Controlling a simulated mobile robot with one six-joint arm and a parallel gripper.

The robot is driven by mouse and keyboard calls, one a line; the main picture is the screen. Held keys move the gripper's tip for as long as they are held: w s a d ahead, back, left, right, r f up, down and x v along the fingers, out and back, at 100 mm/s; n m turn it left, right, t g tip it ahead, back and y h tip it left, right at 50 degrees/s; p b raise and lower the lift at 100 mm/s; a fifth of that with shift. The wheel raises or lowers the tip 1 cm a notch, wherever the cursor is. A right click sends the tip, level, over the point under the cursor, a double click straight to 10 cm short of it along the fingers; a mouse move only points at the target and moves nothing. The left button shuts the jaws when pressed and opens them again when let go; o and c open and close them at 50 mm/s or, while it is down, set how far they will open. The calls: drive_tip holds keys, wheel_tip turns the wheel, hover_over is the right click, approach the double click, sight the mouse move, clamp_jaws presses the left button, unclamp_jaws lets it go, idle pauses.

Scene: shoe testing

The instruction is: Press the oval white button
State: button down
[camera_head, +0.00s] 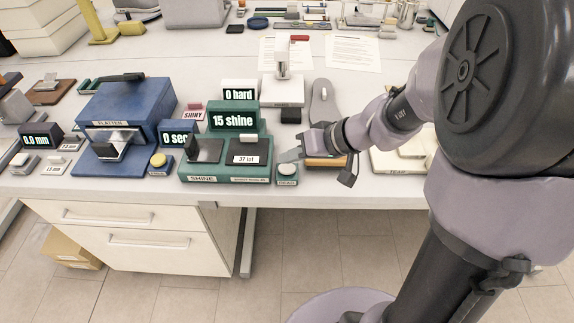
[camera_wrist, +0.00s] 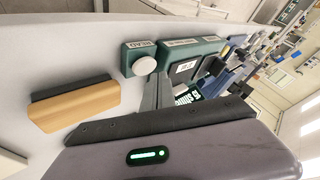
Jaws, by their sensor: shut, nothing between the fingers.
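The oval white button (camera_head: 287,168) sits on top of a small dark green box (camera_head: 287,180) labelled READ, near the table's front edge. In the wrist view the fingertips (camera_wrist: 157,88) appear beside the button. I cannot tell how wide the gap is; I see no clear contact.
Left of the button stands the green SHINE device (camera_head: 226,172) with a "15 shine" display. A blue box with a yellow button (camera_head: 158,160) is farther left. A tan-topped block (camera_wrist: 75,106) lies on the table near my gripper. Bare white table (camera_wrist: 75,55) surrounds the block.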

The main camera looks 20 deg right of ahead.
sight(290, 169)
drive_tip(key=shift+r, duration=0.1)
drive_tip(key=shift+r+p, duration=1.4)
drive_tip(key=shift+r, duration=1.05)
drive_tip(key=s+a+r+m+h, duration=0.2)
drive_tip(key=s+r, duration=0.1)
drive_tip(key=s, duration=0.6)
drive_tip(key=s+a+r+m+h, duration=0.2)
drive_tip(key=s+r+m, duration=0.1)
drive_tip(key=s, duration=0.6)
drive_tip(key=shift+a+r+h, duration=0.3)
drive_tip(key=shift+r+h, duration=0.1)
drive_tip(key=shift+s, duration=0.1)
